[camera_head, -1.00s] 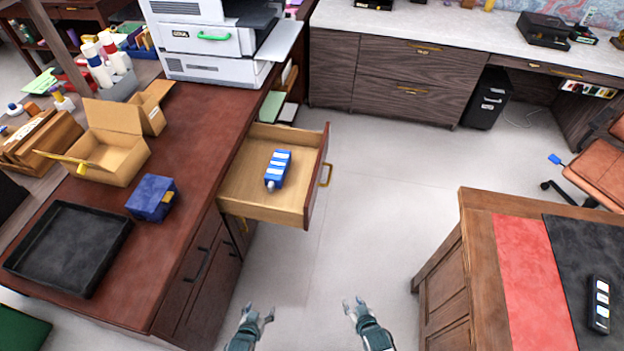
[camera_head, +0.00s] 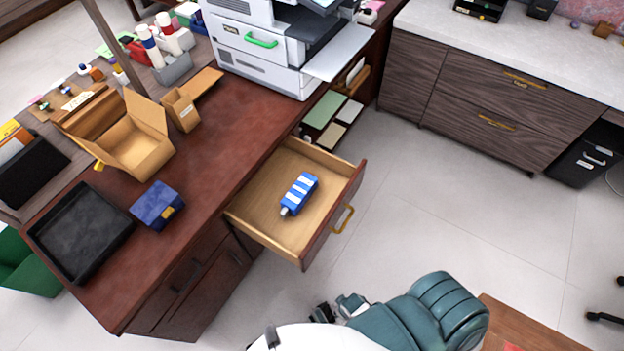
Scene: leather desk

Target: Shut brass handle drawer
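The brass handle drawer (camera_head: 264,238) is pulled open from the red-brown desk, with its front panel facing right. Its brass handle (camera_head: 343,219) shows on the outside of the front panel. A blue and white bottle (camera_head: 300,194) lies inside the drawer. What looks like my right gripper (camera_head: 337,309) shows at the bottom middle, below the drawer front and apart from the handle in the picture. My teal and white arm partly hides it, so I cannot tell whether it is open or shut. My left gripper is not in view.
The desk top (camera_head: 205,140) holds a black tray (camera_head: 68,262), a blue box (camera_head: 157,205), an open cardboard box (camera_head: 135,150) and a printer (camera_head: 262,62). Clear floor (camera_head: 430,215) lies right of the drawer. A wooden desk corner (camera_head: 525,325) is at lower right.

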